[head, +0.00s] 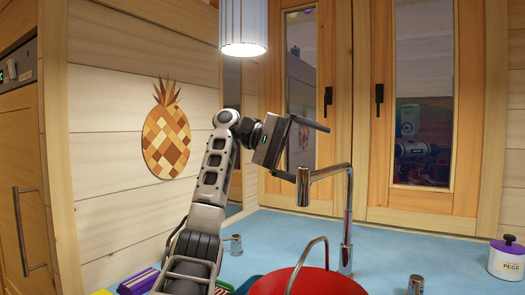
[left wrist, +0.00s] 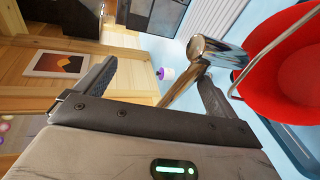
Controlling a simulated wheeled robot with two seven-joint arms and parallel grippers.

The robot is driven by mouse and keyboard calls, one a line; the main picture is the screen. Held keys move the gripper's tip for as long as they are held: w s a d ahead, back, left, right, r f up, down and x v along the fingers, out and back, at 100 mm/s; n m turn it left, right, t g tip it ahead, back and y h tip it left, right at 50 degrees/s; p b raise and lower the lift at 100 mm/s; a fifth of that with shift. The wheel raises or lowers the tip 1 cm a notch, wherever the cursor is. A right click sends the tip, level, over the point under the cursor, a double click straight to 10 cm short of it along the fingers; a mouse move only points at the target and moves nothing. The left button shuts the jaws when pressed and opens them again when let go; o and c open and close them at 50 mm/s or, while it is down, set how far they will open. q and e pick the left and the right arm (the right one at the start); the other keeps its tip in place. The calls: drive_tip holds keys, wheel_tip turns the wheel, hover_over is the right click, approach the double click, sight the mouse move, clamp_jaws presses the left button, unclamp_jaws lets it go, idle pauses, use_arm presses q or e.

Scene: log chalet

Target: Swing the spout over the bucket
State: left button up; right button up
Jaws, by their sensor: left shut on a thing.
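The chrome spout (head: 328,173) reaches left from an upright post (head: 347,235), with its short outlet pointing down. The red bucket (head: 310,285) stands below, cut off by the bottom edge, its handle raised. In the head view the outlet appears above the bucket's far side; the depth between them is unclear. My left gripper (head: 296,149) is at the spout's outlet end, shut on the spout. In the left wrist view the spout (left wrist: 207,52) lies beside the right finger of my left gripper (left wrist: 155,90), with the bucket (left wrist: 275,75) to its right. My right gripper is out of view.
A white jar with a purple lid (head: 507,258) stands at the right on the blue counter (head: 395,248). Small metal taps (head: 235,244) (head: 416,284) flank the bucket. A pendant lamp (head: 243,30) hangs above. Glazed wooden doors (head: 381,150) stand behind.

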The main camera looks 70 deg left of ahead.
use_arm(q)
drive_tip(key=shift+p+v, duration=0.35)
drive_tip(key=shift+v, duration=1.35)
drive_tip(key=shift+c, duration=1.1)
drive_tip(key=shift+s+a+r, duration=0.1)
drive_tip(key=shift+a+r, duration=0.05)
drive_tip(key=shift+a, duration=0.2)
drive_tip(key=c, duration=0.6)
drive_tip(key=s+a+p, duration=0.1)
drive_tip(key=a, duration=0.1)
drive_tip(key=s+a+p, duration=0.1)
drive_tip(key=a, duration=0.1)
drive_tip(key=s+a+f+p, duration=0.1)
drive_tip(key=a, duration=0.1)
drive_tip(key=shift+s, duration=0.4)
